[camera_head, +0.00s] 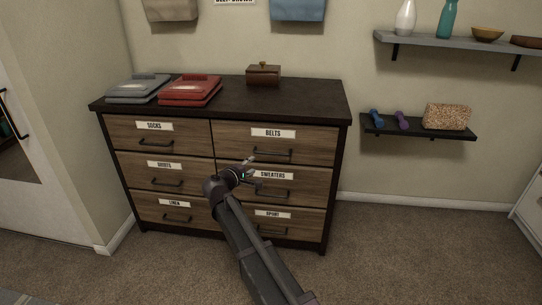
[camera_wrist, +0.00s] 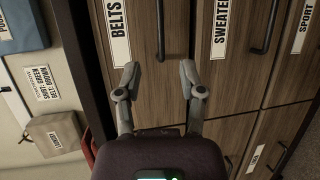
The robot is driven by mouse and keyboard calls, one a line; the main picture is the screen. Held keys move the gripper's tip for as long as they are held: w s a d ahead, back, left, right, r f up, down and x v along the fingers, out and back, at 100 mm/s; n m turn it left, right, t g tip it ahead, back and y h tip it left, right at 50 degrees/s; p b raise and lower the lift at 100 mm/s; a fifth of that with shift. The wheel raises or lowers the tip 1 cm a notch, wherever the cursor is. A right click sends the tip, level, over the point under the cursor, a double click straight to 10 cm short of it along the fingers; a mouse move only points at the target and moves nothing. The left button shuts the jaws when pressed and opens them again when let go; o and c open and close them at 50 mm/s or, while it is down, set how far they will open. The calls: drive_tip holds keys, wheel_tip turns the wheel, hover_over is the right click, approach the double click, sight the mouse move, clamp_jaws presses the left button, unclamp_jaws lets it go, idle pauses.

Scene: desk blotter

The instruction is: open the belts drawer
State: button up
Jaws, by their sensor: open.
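The belts drawer (camera_head: 227,133) is the top right drawer of a wooden dresser, with a white BELTS label (camera_head: 273,132) and a dark bar handle (camera_head: 272,154). It looks closed. My gripper (camera_head: 256,171) is in front of the dresser, just below and left of that handle in the head view. In the wrist view my gripper (camera_wrist: 159,70) is open, fingers apart and nothing between the tips. The belts handle (camera_wrist: 161,30) lies ahead of the gap, roughly centred between the fingers. I cannot tell the remaining distance in depth.
The sweaters drawer (camera_head: 308,187) is just below, with its own handle (camera_head: 272,194). Other closed drawers fill the dresser. Folded grey (camera_head: 139,88) and red (camera_head: 190,90) items and a brown box (camera_head: 264,76) stand on top. Carpet (camera_head: 400,250) at the right is clear.

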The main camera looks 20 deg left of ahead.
sight(271, 153)
drive_tip(key=shift+w, duration=0.1)
drive_tip(key=b+x, duration=0.2)
drive_tip(key=x, duration=1.1)
drive_tip(key=shift+w+f, duration=0.15)
drive_tip(key=shift+w, duration=0.15)
clamp_jaws()
